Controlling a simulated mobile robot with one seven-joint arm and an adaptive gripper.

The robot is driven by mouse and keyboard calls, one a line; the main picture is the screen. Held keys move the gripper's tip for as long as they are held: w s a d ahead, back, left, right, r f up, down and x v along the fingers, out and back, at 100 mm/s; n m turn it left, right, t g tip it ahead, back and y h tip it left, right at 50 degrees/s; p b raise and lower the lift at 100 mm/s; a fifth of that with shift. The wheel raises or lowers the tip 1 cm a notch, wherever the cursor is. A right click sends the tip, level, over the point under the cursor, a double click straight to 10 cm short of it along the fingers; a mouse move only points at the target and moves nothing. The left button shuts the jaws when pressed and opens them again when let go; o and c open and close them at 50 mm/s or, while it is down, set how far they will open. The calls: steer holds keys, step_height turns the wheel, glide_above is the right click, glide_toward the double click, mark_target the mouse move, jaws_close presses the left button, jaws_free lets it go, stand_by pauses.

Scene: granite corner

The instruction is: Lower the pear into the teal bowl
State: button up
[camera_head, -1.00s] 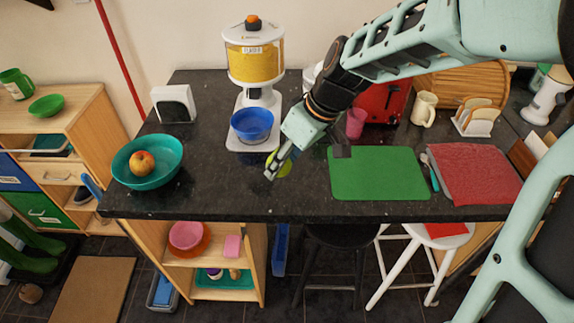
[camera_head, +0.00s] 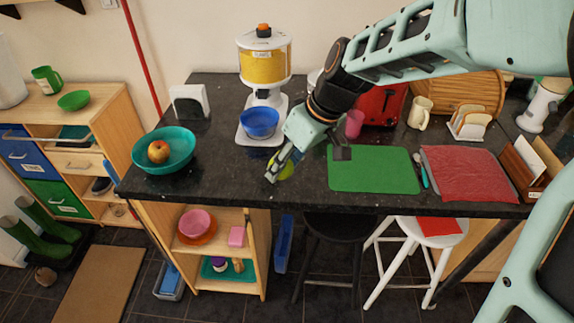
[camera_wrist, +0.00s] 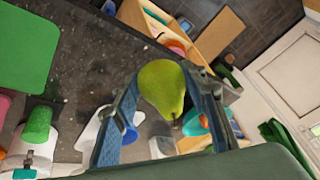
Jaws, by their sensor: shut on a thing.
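The green pear (camera_wrist: 162,88) is between my gripper's two fingers in the wrist view. My gripper (camera_head: 279,172) is shut on it and holds it over the dark counter, right of the blue bowl in the wrist view; in the head view the pear (camera_head: 287,168) is partly hidden behind the fingers. The teal bowl (camera_head: 184,161) stands on the counter's left end with a red-yellow apple (camera_head: 158,151) in it. The gripper is well to the right of the teal bowl, apart from it. In the wrist view the bowl (camera_wrist: 192,126) is mostly hidden behind the pear and a finger.
A dispenser (camera_head: 264,65) with a blue bowl (camera_head: 259,123) stands behind and left of my gripper. A green mat (camera_head: 374,170) lies to the right. A white holder (camera_head: 189,102) stands behind the teal bowl. The counter between bowl and gripper is clear near the front edge.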

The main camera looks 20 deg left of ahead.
steer(key=w+a+r+p, duration=0.2)
steer(key=a+p, duration=0.1)
steer(key=a, duration=0.6)
steer(key=w+a+r+p, duration=0.1)
steer(key=w+a+p, duration=0.1)
steer(key=a, duration=0.7)
steer(key=w+a+f+p, duration=0.1)
steer(key=a+f+p, duration=0.1)
steer(key=a, duration=0.6)
steer(key=w+a+f+p, duration=0.1)
steer(key=w+a+f, duration=0.1)
steer(key=a, duration=0.6)
steer(key=shift+w+a+f+p, duration=0.2)
steer(key=shift+w+f+p, duration=0.1)
steer(key=shift+f+p, duration=0.1)
steer(key=shift+a, duration=0.15)
steer(key=shift+a, duration=0.2)
steer(key=shift+f, duration=0.1)
steer(key=shift+f+b, duration=1.55)
steer(key=shift+f, duration=1.1)
steer(key=shift+f+b, duration=0.35)
steer(key=shift+f, duration=0.25)
